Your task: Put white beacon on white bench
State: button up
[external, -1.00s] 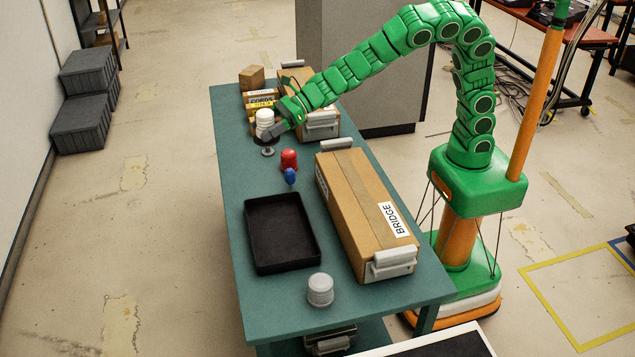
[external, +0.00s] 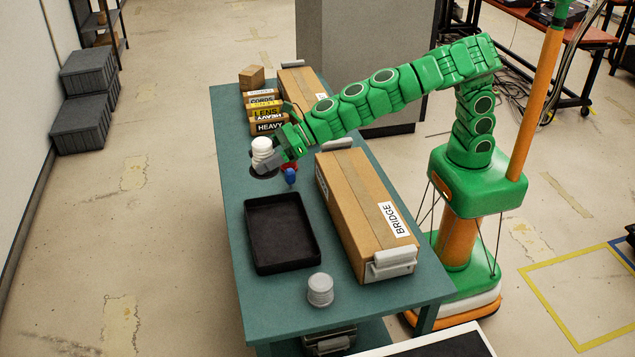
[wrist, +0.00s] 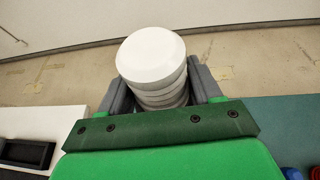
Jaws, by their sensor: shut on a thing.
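The white beacon (external: 262,148), a ribbed cylinder with a domed top, is between the fingers of my gripper (external: 270,160), at the left side of the teal bench. It looks raised over the bench, with a dark patch under it. In the wrist view the white beacon (wrist: 152,62) fills the space between both grey fingers of my gripper (wrist: 155,92), which is shut on it. A white surface with a black tray, likely the white bench (wrist: 70,118), shows at the left of the wrist view. A white edge (external: 400,348) shows at the bottom of the external view.
The teal bench (external: 380,304) holds a black tray (external: 282,235), a long BRIDGE box (external: 365,215), a pale grey beacon (external: 320,290) and several labelled boxes (external: 266,108). A blue item (external: 291,177) and a partly hidden red item (external: 291,167) stand close to my gripper.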

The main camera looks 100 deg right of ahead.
jog(key=s+a+r+m+h, duration=0.1)
jog(key=s+a, duration=0.3)
jog(key=a, duration=0.9)
jog(key=s+a+r, duration=0.1)
jog(key=s+a, duration=0.3)
jog(key=a, duration=0.9)
jog(key=s+a, duration=2)
jog(key=a, duration=0.2)
jog(key=shift+w+f, duration=0.15)
jog(key=shift+f, duration=15.5)
jog(key=shift+f, duration=0.4)
jog(key=o, duration=1.6)
